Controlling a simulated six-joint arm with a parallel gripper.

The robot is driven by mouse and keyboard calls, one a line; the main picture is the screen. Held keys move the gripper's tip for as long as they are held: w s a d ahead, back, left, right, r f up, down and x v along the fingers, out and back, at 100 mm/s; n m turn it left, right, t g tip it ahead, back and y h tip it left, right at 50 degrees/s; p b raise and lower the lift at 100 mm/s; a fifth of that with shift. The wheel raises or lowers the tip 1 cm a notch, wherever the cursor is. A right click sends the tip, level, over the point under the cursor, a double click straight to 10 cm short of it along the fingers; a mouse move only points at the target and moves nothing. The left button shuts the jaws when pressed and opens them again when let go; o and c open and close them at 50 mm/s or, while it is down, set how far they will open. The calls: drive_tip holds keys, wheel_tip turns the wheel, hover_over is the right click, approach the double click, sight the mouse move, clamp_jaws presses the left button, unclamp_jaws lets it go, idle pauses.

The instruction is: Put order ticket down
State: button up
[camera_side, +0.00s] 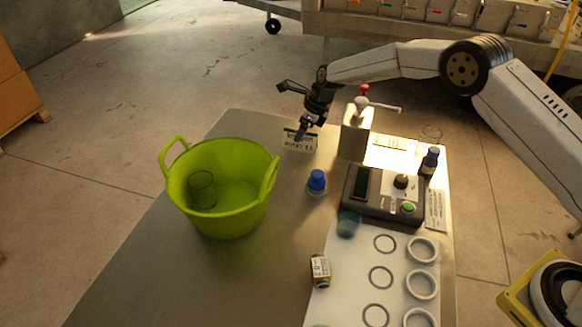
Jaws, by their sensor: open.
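The order ticket (300,143) is a small white card with green printing, at the far end of the metal table, behind and right of the green tub. My gripper (302,117) is dark and open, just above the ticket. Its lower fingertip overlaps the ticket's upper edge in this view; I cannot tell whether they touch. The finger hides a little of the card. I cannot tell whether the card lies flat or stands tilted.
A green tub (225,215) holding a glass (202,190) stands left. A dispenser with a red knob (355,135) stands close right of my gripper. A blue-capped jar (317,182), a control box (380,195) and a bottle (430,163) are nearer. The table's left front is clear.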

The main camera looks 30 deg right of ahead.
drive_tip(key=v, duration=0.9)
drive_tip(key=shift+s, duration=0.1)
idle(0.5)
drive_tip(key=s+d+n+h, duration=0.1)
drive_tip(key=s+d+n, duration=0.1)
drive_tip(key=s+n, duration=0.7)
drive_tip(key=s+d+n+h, duration=0.1)
drive_tip(key=s+d+n, duration=0.2)
drive_tip(key=s+n, duration=0.6)
drive_tip(key=s+d+n+h, duration=0.1)
drive_tip(key=s+d+n, duration=0.1)
drive_tip(key=s+n, duration=0.7)
drive_tip(key=s, duration=0.7)
drive_tip(key=shift+d+g, duration=0.3)
